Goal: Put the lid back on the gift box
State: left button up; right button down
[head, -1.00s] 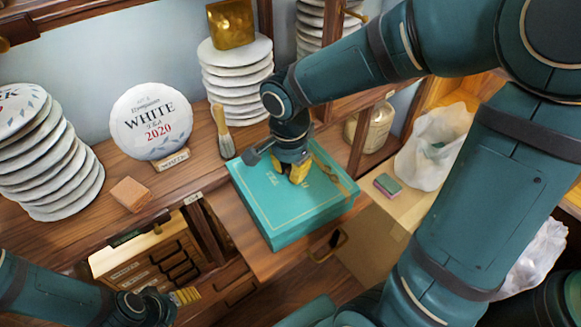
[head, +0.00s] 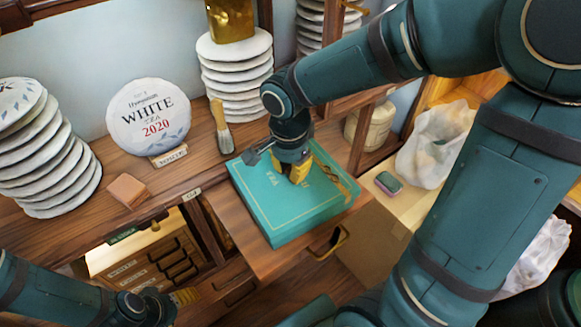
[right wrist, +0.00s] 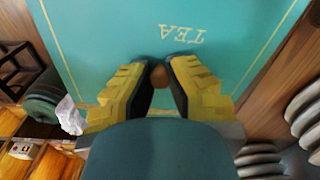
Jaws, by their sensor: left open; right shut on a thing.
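The teal gift box lid (head: 262,195) with gold lettering and a gold border lies on top of the gift box (head: 318,228) on the wooden counter. Lid and box look level and lined up, but I cannot make out the seam between them. My right gripper (head: 297,172) points down at the middle of the lid. In the right wrist view its yellow fingers (right wrist: 160,78) are shut on a small brown round knob (right wrist: 160,75) on the lid, beside the word TEA. My left gripper (head: 187,297) is open and empty at lower left, away from the box.
A brush (head: 221,127) stands behind the box, left of my right arm. A white tea cake (head: 149,118), a brown block (head: 128,191) and stacked cakes (head: 45,150) are at left. A green sponge (head: 388,183) and white bag (head: 433,143) are at right.

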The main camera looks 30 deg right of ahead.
jog(key=shift+c, duration=2.3)
grip_release()
jog(key=shift+r, duration=0.1)
jog(key=shift+r+p, duration=2.45)
jog(key=shift+r, duration=1)
grip_shut()
